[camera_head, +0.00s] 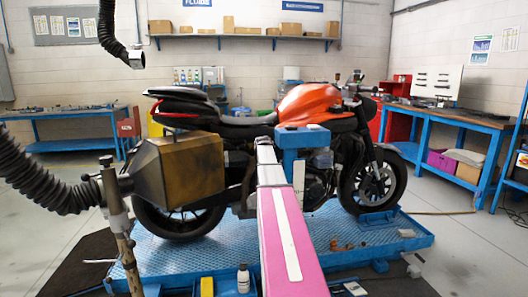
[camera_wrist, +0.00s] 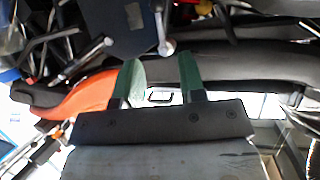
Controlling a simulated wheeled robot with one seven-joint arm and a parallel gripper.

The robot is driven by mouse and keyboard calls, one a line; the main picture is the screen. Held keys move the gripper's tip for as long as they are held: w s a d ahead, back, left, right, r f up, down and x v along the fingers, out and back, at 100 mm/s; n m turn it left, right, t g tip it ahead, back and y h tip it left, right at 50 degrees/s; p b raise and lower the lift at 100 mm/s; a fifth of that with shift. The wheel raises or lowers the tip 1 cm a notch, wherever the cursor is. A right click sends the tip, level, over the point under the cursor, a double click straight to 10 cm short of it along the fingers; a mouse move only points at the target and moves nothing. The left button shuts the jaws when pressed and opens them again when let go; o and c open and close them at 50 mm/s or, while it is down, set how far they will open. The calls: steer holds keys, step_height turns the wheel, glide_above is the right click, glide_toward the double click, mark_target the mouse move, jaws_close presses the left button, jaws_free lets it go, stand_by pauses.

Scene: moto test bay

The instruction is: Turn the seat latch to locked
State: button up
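The motorcycle (camera_head: 308,103) stands side-on on a blue lift platform in the head view, with its orange tank toward the right and its dark seat (camera_head: 245,131) left of the tank. The wrist view shows the orange tank (camera_wrist: 88,97) and dark bodywork close up. My gripper (camera_wrist: 158,60) has two green fingers standing apart with nothing held between them. A small silver lever with a rounded end (camera_wrist: 166,47) shows just beyond the fingertips; I cannot tell whether it is the seat latch or how it is set. My pink arm hides part of the motorcycle in the head view.
A brown metal box (camera_head: 180,168) on a stand and a black hose (camera_head: 40,178) stand at the left, in front of the rear wheel. The blue lift platform (camera_head: 390,238) lies under the motorcycle. A blue workbench (camera_head: 445,138) stands at the right, with open floor before it.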

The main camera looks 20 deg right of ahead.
steer(key=x, duration=1)
steer(key=shift+f, duration=0.1)
steer(key=shift+a, duration=0.1)
jaws_close()
